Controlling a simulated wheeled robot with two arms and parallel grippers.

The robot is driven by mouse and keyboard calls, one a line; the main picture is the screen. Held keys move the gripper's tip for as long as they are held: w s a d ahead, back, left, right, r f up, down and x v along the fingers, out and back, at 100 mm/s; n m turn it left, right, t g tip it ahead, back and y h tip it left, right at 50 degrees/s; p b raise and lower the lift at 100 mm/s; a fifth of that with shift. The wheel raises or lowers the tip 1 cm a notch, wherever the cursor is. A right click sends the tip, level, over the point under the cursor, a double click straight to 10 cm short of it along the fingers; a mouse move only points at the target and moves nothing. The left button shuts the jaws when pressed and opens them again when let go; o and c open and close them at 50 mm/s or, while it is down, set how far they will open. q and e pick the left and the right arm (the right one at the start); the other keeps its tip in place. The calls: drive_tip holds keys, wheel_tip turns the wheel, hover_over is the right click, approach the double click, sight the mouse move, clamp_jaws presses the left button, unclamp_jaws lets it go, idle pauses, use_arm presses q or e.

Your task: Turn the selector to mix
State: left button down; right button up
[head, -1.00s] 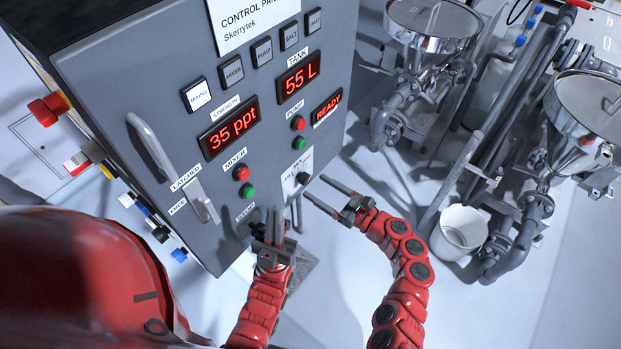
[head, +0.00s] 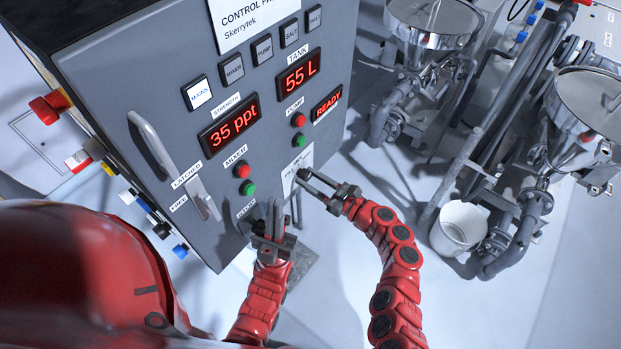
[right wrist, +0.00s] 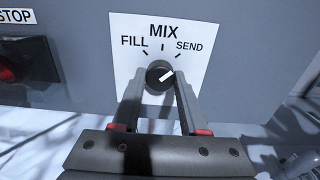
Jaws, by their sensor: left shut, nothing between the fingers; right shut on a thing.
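The selector (right wrist: 153,84) is a round black knob with a white pointer bar, on a white plate (right wrist: 125,54) marked FILL, MIX and SEND. The pointer tilts up and to the right, toward the SEND mark; the MIX mark is straight above the knob. My right gripper (right wrist: 162,79) is shut on the knob, one finger on each side. In the head view my right gripper (head: 306,180) reaches the panel at the plate (head: 293,168), and its fingers mostly hide the knob. My left gripper (head: 273,212) is shut and empty, lower left of the right one, before the panel's lower edge.
The control panel (head: 165,85) carries red and green pump and mixer buttons, a door handle (head: 150,143) and a latch. A red STOP button (right wrist: 12,68) is left of the selector plate. A white bucket (head: 461,228) and steel hoppers (head: 432,25) stand to the right.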

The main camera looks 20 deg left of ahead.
clamp_jaws()
drive_tip(key=shift+f+n+b, duration=0.2)
drive_tip(key=shift+n+b, duration=0.5)
drive_tip(key=shift+b, duration=0.1)
drive_tip(key=n+b, duration=0.4)
drive_tip(key=shift+w, duration=0.1)
drive_tip(key=shift+r+n+b, duration=0.15)
drive_tip(key=shift+n+b, duration=1.55)
drive_tip(key=shift+n, duration=0.1)
